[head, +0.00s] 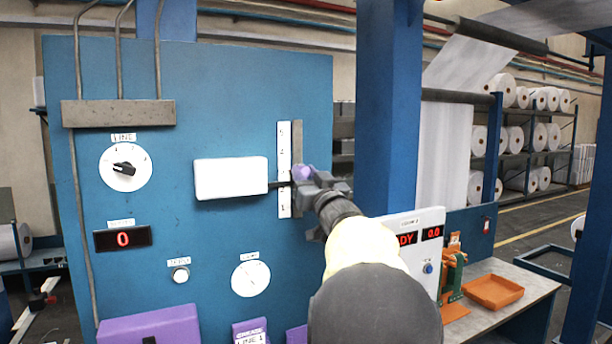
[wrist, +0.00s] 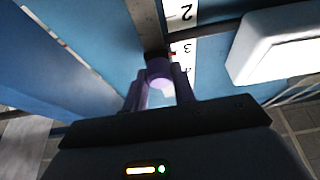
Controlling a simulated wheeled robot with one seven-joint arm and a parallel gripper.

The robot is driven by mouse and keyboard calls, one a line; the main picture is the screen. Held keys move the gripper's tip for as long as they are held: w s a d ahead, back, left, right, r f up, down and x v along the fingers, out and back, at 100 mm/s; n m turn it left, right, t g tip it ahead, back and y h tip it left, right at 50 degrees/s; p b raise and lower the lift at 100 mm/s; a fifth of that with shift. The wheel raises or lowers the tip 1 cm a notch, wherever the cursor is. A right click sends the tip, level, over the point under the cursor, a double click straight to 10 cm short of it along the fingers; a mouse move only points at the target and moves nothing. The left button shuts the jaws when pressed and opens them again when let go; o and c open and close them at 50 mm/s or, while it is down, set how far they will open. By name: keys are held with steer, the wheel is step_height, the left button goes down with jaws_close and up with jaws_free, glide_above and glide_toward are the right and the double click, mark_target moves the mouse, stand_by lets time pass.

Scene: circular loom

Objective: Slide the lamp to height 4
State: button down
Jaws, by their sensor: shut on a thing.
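The lamp, a white rectangular panel (head: 231,178), stands out from the blue board left of a vertical number scale (head: 284,150). It shows at the right in the wrist view (wrist: 275,48). A dark arm joins it toward a grey vertical rail (head: 298,140). My gripper (head: 305,178) is shut on the purple slide knob (wrist: 158,72) at this rail. In the wrist view the scale (wrist: 185,30) reads 2, 3, 4 from top to bottom, and a small red pointer (wrist: 172,53) sits close to the 3. The gripper partly hides the knob and rail in the head view.
The board also carries a rotary dial (head: 125,167), a red display reading 0 (head: 123,239), a small button (head: 180,275) and a gauge (head: 250,279). A blue post (head: 388,110) stands just right of the board. An orange tray (head: 494,291) lies on a bench at right.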

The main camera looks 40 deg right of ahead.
steer(key=shift+r, duration=0.1)
step_height(320, 180, up, 5)
steer(key=p, duration=0.3)
steer(key=shift+f, duration=0.3)
steer(key=c, duration=1.1)
jaws_free()
steer(key=shift+c, duration=0.2)
steer(key=shift+s+a+f+b, duration=0.1)
steer(key=shift+s+f+b, duration=0.25)
steer(key=shift+s+b, duration=0.1)
steer(key=b+v, duration=0.7)
steer(key=v, duration=0.9)
steer(key=shift+s+a, duration=0.15)
steer(key=shift+s, duration=0.05)
